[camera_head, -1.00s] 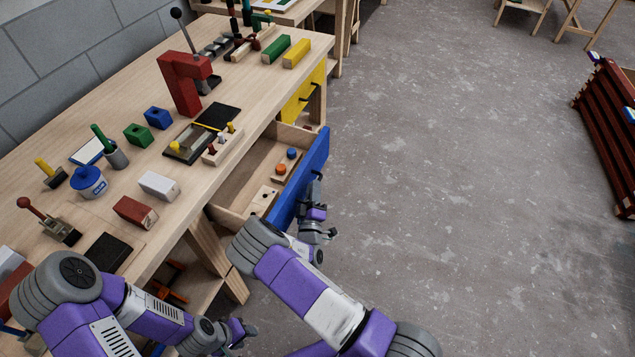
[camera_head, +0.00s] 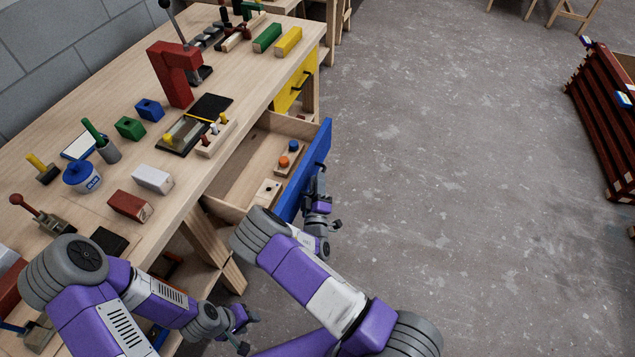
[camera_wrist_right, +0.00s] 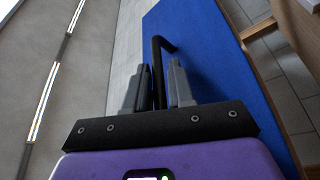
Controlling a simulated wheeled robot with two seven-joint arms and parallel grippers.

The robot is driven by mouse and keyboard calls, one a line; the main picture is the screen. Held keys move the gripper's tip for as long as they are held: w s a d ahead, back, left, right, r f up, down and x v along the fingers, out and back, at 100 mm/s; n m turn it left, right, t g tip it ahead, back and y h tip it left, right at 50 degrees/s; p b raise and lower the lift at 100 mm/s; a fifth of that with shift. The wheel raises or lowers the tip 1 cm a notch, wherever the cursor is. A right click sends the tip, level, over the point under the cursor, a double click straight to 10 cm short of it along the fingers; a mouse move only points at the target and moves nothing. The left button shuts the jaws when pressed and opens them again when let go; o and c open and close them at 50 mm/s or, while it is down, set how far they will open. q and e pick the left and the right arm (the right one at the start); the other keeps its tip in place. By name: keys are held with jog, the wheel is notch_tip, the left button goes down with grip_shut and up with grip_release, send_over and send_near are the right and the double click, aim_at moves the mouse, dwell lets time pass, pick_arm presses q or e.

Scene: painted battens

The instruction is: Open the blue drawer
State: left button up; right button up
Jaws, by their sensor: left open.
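The blue drawer (camera_head: 308,175) stands pulled out from the bench, its inside well exposed. It holds a wooden block with orange and blue knobs (camera_head: 286,158) and another pale wooden block (camera_head: 266,192). My right gripper (camera_head: 322,200) is at the outer face of the blue front. In the right wrist view, the fingers of my right gripper (camera_wrist_right: 158,85) are on both sides of the black bar handle (camera_wrist_right: 158,60), closed on it. My left gripper (camera_head: 250,331) is open and empty, low beside the bench, away from the drawer.
The bench top (camera_head: 215,165) carries a red press (camera_head: 175,75), coloured blocks, a blue glue pot (camera_head: 82,177) and other tools. A closed yellow drawer (camera_head: 293,88) is beyond the blue one. Floor to the right is clear up to a dark red slatted crate (camera_head: 600,120).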

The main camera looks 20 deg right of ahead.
jog(key=p+v, duration=0.1)
jog(key=v, duration=0.6)
jog(key=shift+s, duration=0.25)
jog(key=shift+f, duration=0.15)
jog(key=s+d+f+m+g+y+p, duration=0.1)
jog(key=s+f+m+g+y, duration=0.3)
jog(key=s+f+m+g, duration=0.55)
jog(key=s+a+g+y, duration=0.8)
jog(key=s+a, duration=0.3)
jog(key=shift+s+p, duration=0.35)
jog(key=shift+s, duration=0.05)
